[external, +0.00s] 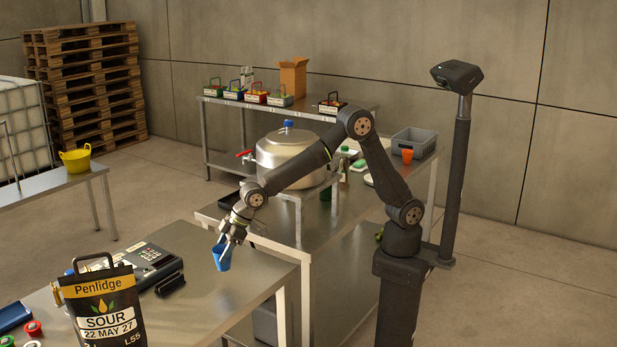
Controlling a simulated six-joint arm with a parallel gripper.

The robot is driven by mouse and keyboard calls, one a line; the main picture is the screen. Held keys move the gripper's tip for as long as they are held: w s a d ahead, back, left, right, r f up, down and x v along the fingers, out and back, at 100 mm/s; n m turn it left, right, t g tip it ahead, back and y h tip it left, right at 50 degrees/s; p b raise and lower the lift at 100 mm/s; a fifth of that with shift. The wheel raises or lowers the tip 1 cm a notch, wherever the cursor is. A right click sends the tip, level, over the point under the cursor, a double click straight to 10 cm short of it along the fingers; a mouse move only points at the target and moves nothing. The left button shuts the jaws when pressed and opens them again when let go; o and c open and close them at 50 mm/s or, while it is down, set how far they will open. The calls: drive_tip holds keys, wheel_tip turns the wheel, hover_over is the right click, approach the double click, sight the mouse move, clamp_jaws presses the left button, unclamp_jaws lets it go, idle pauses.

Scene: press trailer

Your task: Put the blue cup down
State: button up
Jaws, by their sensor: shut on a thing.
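The blue cup (222,255) is at the front table's back right part, tilted a little in the external view. My gripper (229,239) is shut on the cup near its rim, from above. The front table (215,305) is a metal bench, and the cup appears over its surface. I cannot tell whether the cup's base touches the tabletop.
The tabletop right of the pouch is clear.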

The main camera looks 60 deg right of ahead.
sight(221, 268)
drive_tip(key=shift+s+a+f, duration=0.2)
drive_tip(key=shift+a+f, duration=0.05)
drive_tip(key=shift+a, duration=0.2)
drive_tip(key=shift+s+a+f, duration=0.2)
drive_tip(key=shift+a+f, duration=0.05)
drive_tip(key=shift+a, duration=0.15)
drive_tip(key=shift+f, duration=2.05)
drive_tip(key=shift+f, duration=0.15)
drive_tip(key=o, duration=0.9)
drive_tip(key=shift+o, duration=0.2)
drive_tip(key=shift+r, duration=0.3)
drive_tip(key=v, duration=1.1)
drive_tip(key=shift+s+d+r, duration=0.15)
drive_tip(key=shift+r, duration=0.15)
